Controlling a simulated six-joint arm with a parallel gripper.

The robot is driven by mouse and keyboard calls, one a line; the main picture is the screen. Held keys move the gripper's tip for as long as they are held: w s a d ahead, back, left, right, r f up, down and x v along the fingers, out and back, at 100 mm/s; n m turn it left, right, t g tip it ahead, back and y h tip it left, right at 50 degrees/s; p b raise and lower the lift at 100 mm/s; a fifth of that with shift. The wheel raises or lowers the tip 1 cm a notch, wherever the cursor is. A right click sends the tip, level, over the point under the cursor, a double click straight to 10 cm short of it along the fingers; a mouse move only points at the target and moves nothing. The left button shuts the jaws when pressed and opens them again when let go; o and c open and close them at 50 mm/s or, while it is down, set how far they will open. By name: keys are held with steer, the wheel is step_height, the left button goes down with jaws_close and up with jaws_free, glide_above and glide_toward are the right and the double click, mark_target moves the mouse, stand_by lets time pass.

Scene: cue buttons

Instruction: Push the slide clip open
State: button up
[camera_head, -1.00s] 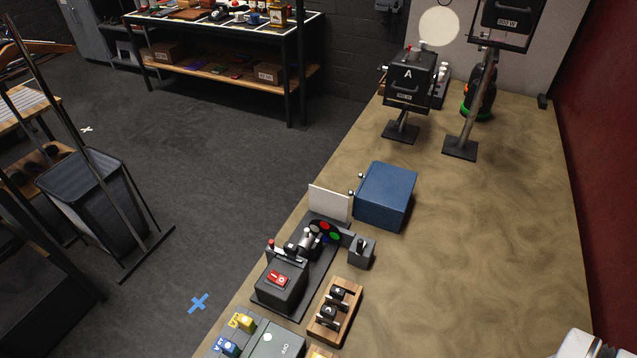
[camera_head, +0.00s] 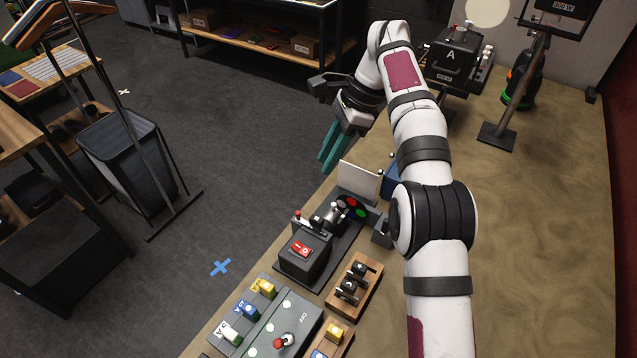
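I cannot make out for sure which part is the slide clip. A dark device (camera_head: 304,262) with a red rocker switch stands near the table's left edge. Behind its switch box are a small barrel (camera_head: 333,212), a disc with red and green spots (camera_head: 352,207) and an upright white panel (camera_head: 360,181). My gripper (camera_head: 327,165) has teal fingers pointing down, above and left of the white panel, apart from it. It holds nothing I can see. The fingers overlap in this view, so their gap is unclear.
A wooden block with black switches (camera_head: 354,286) and a grey panel with coloured buttons (camera_head: 268,325) stand in front. My arm hides most of the blue box (camera_head: 391,180). A black lamp marked A (camera_head: 450,58) stands behind. The table's right side (camera_head: 540,230) is clear.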

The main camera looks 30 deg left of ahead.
mark_target(298, 212)
steer(key=x, duration=1.5)
steer(key=shift+a+f, duration=0.25)
steer(key=shift+f, duration=0.05)
jaws_close()
stand_by(0.5)
